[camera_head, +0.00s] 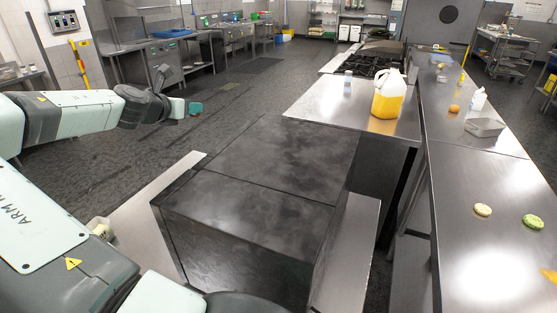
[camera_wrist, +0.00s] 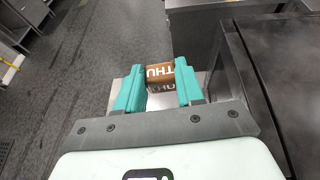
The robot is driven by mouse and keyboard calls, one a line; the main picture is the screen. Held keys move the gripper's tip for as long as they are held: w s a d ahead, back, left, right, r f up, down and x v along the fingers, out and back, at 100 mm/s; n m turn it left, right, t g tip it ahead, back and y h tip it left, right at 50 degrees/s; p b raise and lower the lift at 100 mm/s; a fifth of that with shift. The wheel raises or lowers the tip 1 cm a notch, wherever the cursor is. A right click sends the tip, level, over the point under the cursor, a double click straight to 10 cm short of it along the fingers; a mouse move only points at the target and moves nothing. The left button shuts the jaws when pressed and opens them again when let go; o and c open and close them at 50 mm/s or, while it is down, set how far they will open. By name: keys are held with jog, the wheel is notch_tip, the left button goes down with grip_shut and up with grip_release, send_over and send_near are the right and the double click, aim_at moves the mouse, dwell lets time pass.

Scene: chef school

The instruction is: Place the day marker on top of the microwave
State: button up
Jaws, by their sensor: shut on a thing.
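The day marker (camera_wrist: 160,72) is a small brown block with white "THU" lettering, seen in the wrist view between my teal fingertips. My gripper (camera_wrist: 160,80) is shut on it and holds it out over the floor side, left of a dark box. In the head view my gripper (camera_head: 195,107) shows at the end of the arm at left, and the marker cannot be made out there. A large dark box with a flat, bare top (camera_head: 255,165) stands in the middle; its front is hidden, so I cannot tell whether it is the microwave.
Light metal shelves (camera_head: 345,255) flank the dark box. A steel counter (camera_head: 320,105) behind it holds a yellow jug (camera_head: 388,98) and a small shaker (camera_head: 348,82). The right counter (camera_head: 480,250) bears a metal tray (camera_head: 485,127) and food pieces. Open floor lies at left.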

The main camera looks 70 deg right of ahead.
jog(key=s+d+r+m+g, duration=0.35)
jog(key=s+d, duration=0.35)
jog(key=s, duration=0.5)
notch_tip(320, 180, up, 2)
jog(key=r+m+g+y, duration=0.1)
jog(key=m+g, duration=0.1)
jog(key=g, duration=0.1)
send_over(273, 128)
notch_tip(273, 128, down, 10)
jog(key=shift+r, duration=0.1)
jog(key=o, duration=1)
jog(key=shift+t, duration=0.25)
jog(key=v, duration=1.2)
